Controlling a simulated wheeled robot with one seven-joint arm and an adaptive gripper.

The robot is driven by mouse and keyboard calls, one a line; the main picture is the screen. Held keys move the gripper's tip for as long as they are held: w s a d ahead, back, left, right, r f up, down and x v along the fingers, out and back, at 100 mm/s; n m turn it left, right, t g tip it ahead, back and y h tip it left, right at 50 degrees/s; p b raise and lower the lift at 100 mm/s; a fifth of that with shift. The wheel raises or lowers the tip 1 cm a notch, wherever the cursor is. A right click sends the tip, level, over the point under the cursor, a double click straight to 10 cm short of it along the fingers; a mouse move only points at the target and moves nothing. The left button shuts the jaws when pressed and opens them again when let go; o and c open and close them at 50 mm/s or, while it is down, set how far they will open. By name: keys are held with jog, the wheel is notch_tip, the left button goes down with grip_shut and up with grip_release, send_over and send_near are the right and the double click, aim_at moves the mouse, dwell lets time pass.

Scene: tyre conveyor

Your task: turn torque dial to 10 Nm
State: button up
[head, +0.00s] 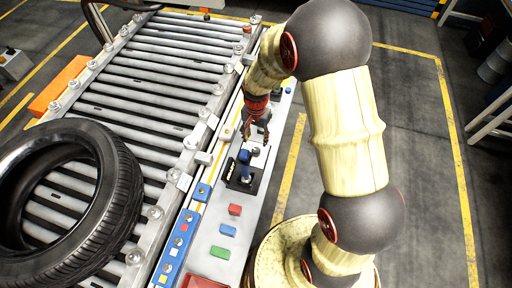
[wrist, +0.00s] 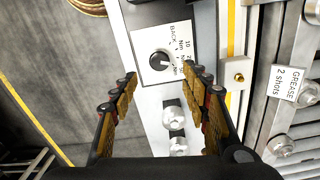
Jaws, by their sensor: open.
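The torque dial (wrist: 160,60) is a round black knob with a pale pointer mark on a white plate (wrist: 178,38). The plate carries printed words including "BACK", "10" and "Nm"; which mark the pointer faces is too small to tell. My gripper (wrist: 160,80) is open and empty, its fingers spread on either side of the view just below the dial. In the head view my gripper (head: 256,132) hangs over the narrow grey console (head: 227,236), near a white plate (head: 260,157). The dial itself cannot be made out clearly there.
Two silver round fittings (wrist: 173,117) stand below the dial. The roller conveyor (head: 150,80) with a tyre (head: 112,215) lies left.

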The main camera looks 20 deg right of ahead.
aim_at(256, 150)
notch_tip(256, 150, down, 8)
jog(key=shift+f+b, duration=0.1)
jog(key=shift+b, duration=0.55)
jog(key=shift+c, duration=1.3)
jog(key=c, duration=0.8)
jog(key=shift+c, duration=0.4)
